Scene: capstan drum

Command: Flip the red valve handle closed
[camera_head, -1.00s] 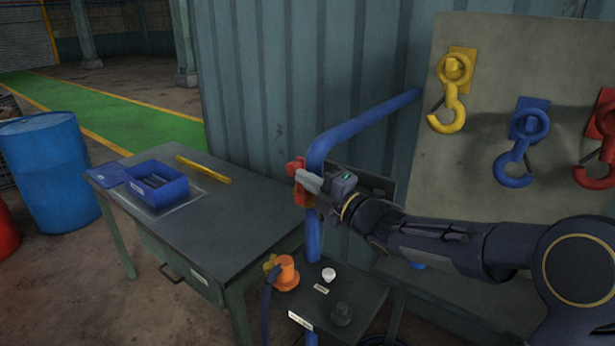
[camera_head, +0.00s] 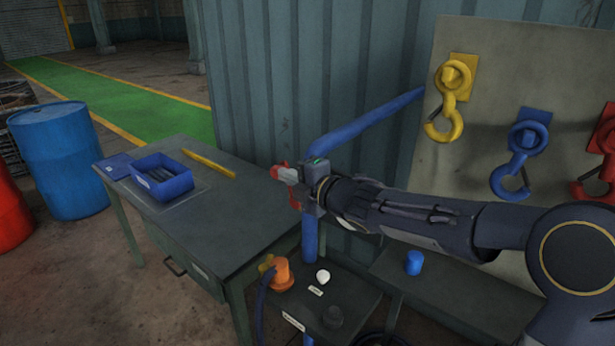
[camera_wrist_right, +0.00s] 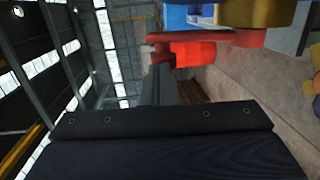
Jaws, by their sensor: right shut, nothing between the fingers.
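The red valve handle (camera_head: 294,200) is on the blue upright pipe (camera_head: 311,238), partly hidden behind my right gripper. It also shows in the right wrist view (camera_wrist_right: 200,50), at the top, just past the fingers. A brass-coloured part (camera_wrist_right: 255,11) and a blue part (camera_wrist_right: 200,14) lie beside it there. My right gripper (camera_head: 287,175) is shut and empty, its pale fingertips at the handle in the head view. Whether they touch it I cannot tell. My left gripper is not in view.
A grey workbench (camera_head: 225,225) with a blue bin (camera_head: 162,182) stands to the left. A low dark stand with an orange fitting (camera_head: 282,274) is below the gripper. A panel (camera_head: 480,80) with coloured hooks stands at the right, behind my arm.

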